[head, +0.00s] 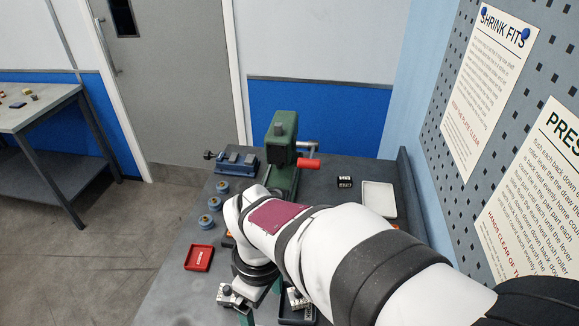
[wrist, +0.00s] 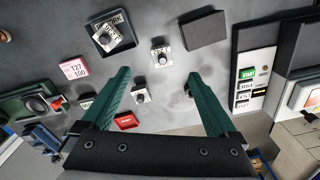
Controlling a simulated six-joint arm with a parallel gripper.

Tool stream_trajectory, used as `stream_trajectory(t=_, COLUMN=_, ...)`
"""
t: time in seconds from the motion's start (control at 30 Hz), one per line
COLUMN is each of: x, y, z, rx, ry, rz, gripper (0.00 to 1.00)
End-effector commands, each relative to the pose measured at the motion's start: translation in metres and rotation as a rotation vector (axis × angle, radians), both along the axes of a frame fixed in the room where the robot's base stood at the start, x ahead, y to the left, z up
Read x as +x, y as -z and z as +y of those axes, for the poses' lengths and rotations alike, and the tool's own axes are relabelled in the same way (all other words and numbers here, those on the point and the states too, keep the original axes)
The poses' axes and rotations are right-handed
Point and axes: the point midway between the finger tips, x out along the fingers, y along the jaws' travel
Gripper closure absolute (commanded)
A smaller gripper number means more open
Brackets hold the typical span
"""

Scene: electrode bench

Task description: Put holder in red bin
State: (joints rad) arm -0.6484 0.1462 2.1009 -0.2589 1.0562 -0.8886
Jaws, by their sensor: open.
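The red bin (head: 199,257) is a small shallow red tray with a white label, on the left edge of the bench; it also shows between my fingers in the wrist view (wrist: 126,121). Holders are pale metal blocks with a dark round knob. One holder (wrist: 141,95) stands between my fingers in the wrist view, another (wrist: 160,54) stands just beyond the fingertips, and a third lies in a black tray (wrist: 127,44). My gripper (wrist: 158,78) is open, its green fingers apart with nothing gripped. One holder (head: 228,295) shows beside my gripper in the head view.
A green press (head: 284,150) with a red-handled lever stands at the back, beside a blue vise (head: 236,162). Several blue round pieces (head: 222,187) line the left edge. A pale tray (head: 379,199) lies back right. A pink label (wrist: 75,69) and dark block (wrist: 204,29) are near the holders.

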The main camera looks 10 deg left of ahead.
Motion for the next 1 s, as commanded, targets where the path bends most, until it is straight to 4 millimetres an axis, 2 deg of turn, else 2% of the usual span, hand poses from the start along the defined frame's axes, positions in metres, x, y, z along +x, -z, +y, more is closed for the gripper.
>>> stream_trajectory(t=0.03, x=0.000, y=0.008, z=0.014, rx=-0.005, ry=-0.095, rz=-0.002, gripper=0.06)
stream_trajectory(t=0.1, x=0.001, y=0.019, z=0.023, rx=-0.009, ry=-0.163, rz=-0.005, gripper=0.06)
stream_trajectory(t=0.4, x=-0.001, y=0.099, z=0.021, rx=-0.009, ry=-0.164, rz=-0.003, gripper=0.06)
stream_trajectory(t=0.57, x=-0.001, y=0.120, z=0.022, rx=-0.008, ry=-0.162, rz=-0.005, gripper=0.06)
stream_trajectory(t=0.8, x=-0.004, y=0.164, z=0.022, rx=-0.008, ry=-0.159, rz=-0.005, gripper=0.06)
stream_trajectory(t=1.0, x=-0.003, y=0.169, z=0.023, rx=-0.007, ry=-0.159, rz=-0.008, gripper=0.06)
